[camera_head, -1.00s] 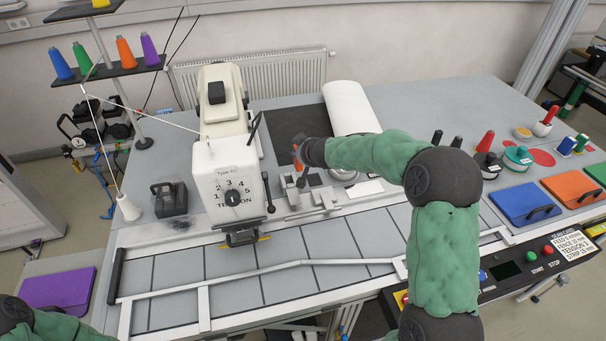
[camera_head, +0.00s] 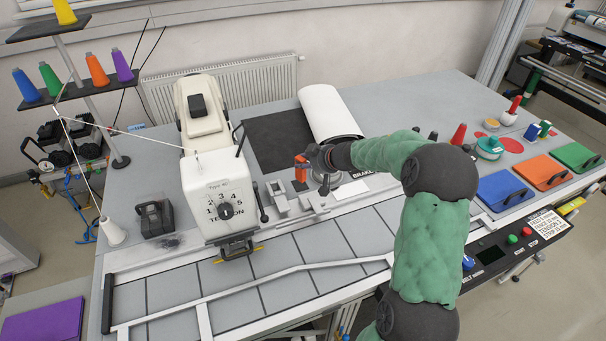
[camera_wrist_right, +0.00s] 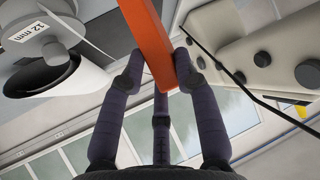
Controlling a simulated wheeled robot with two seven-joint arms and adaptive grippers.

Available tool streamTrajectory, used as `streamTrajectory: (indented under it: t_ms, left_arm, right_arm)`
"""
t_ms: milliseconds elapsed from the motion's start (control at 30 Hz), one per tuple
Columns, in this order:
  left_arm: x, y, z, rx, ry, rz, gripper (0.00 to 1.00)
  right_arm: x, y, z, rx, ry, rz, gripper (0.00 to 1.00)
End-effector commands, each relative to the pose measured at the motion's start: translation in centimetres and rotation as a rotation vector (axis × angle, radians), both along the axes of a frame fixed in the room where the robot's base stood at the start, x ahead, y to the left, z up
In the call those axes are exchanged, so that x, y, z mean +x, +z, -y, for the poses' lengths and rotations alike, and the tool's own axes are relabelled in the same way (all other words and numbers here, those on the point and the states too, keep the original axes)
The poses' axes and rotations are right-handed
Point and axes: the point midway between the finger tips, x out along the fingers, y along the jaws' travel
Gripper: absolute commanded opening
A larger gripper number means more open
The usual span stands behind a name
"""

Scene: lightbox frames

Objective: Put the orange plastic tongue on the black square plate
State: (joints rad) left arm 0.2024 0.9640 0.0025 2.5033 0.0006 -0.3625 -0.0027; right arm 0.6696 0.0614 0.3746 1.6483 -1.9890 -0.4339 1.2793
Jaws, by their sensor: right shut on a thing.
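The orange plastic tongue (camera_head: 301,166) is in my right gripper (camera_head: 313,160), over the table just right of the sewing machine. In the right wrist view the tongue (camera_wrist_right: 146,30) is a long flat orange bar between the fingertips of my right gripper (camera_wrist_right: 160,70), which is shut on it. A small black square plate (camera_head: 300,184) shows partly below the tongue in the head view. I cannot tell whether tongue and plate touch. The left gripper is out of view.
The white sewing machine (camera_head: 215,180) stands close left of the gripper. Metal guides (camera_head: 279,196) lie between them. A black sheet (camera_head: 270,140) and white roll (camera_head: 329,112) lie behind.

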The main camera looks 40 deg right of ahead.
Motion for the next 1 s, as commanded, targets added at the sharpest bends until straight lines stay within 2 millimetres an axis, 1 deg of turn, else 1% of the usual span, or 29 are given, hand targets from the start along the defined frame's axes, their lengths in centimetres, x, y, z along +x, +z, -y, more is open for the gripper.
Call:
streamTrajectory:
  t_ms: [33, 100, 233, 400, 667, 733, 900, 1000]
  left_arm:
    - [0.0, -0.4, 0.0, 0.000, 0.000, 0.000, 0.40]
    - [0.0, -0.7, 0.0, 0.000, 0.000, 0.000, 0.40]
    - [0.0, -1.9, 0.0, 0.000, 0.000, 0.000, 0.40]
    - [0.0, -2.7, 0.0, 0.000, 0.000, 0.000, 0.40]
    - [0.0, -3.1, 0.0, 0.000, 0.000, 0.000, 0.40]
    - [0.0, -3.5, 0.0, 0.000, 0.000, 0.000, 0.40]
    - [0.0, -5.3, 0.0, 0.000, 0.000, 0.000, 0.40]
    - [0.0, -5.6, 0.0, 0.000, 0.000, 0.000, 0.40]
  right_arm:
    - [1.0, -0.7, 0.6, 0.000, 0.000, 0.001, 0.00]
    - [2.1, -1.3, 1.4, 0.000, 0.000, 0.001, 0.00]
    - [3.5, -3.8, 2.5, 0.001, 0.001, 0.000, 0.00]
    - [4.9, -5.5, 3.5, 0.000, -0.001, 0.001, 0.00]
    - [5.7, -6.6, 4.1, -0.001, -0.001, 0.001, 0.00]
    - [6.0, -7.4, 4.4, 0.000, -0.001, 0.001, 0.00]
    - [5.9, -9.6, 4.3, 0.000, -0.001, 0.001, 0.00]
    - [5.9, -10.0, 4.3, -0.001, -0.002, 0.002, 0.00]
